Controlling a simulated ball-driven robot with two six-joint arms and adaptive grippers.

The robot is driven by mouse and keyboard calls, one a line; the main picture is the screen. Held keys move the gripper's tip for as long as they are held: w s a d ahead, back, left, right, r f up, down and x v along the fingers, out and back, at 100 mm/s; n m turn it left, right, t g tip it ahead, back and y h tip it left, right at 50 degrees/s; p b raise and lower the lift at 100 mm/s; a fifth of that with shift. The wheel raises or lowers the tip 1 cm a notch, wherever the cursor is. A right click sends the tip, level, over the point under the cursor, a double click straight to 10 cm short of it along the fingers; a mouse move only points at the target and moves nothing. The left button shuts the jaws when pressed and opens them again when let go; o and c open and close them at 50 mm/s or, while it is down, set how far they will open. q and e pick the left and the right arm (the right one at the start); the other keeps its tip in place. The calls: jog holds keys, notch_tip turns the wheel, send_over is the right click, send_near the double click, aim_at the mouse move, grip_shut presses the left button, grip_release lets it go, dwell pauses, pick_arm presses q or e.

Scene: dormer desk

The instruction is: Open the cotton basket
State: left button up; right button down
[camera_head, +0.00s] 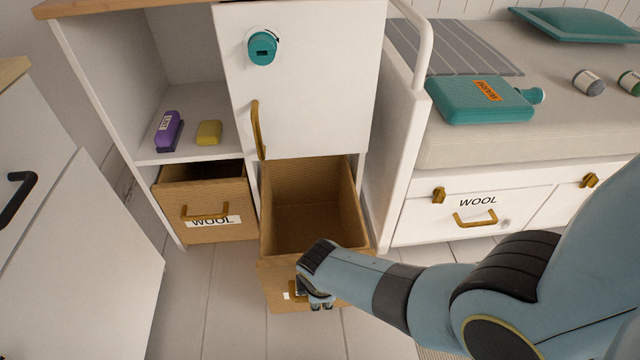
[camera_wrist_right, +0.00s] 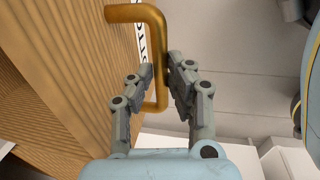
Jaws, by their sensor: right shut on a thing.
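The cotton basket (camera_head: 340,215) is a tan ribbed drawer box under the white cabinet door, pulled well out, and its empty inside shows from above. Its front label is mostly hidden by my right gripper (camera_head: 318,300). In the right wrist view, the gripper (camera_wrist_right: 163,85) has its fingers closed on the brass handle (camera_wrist_right: 155,30) of the basket, with the ribbed front (camera_wrist_right: 60,80) at the left. Part of a black-lettered label shows behind the handle. My left gripper is in neither view.
A basket marked WOOL (camera_head: 225,230) sits slightly open to the left. A white door (camera_head: 310,90) with a teal lock (camera_head: 262,48) is above. A purple bottle (camera_head: 168,132) and a yellow block (camera_head: 208,133) lie on the shelf. A bench with drawers (camera_head: 480,215) stands at right.

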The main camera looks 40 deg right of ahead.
jog(key=c, duration=1.3)
grip_release()
jog(key=r, duration=0.4)
jog(key=s+r, duration=0.1)
jog(key=r, duration=0.3)
jog(key=s+a+r, duration=0.1)
jog(key=r, duration=0.2)
jog(key=shift+r, duration=0.4)
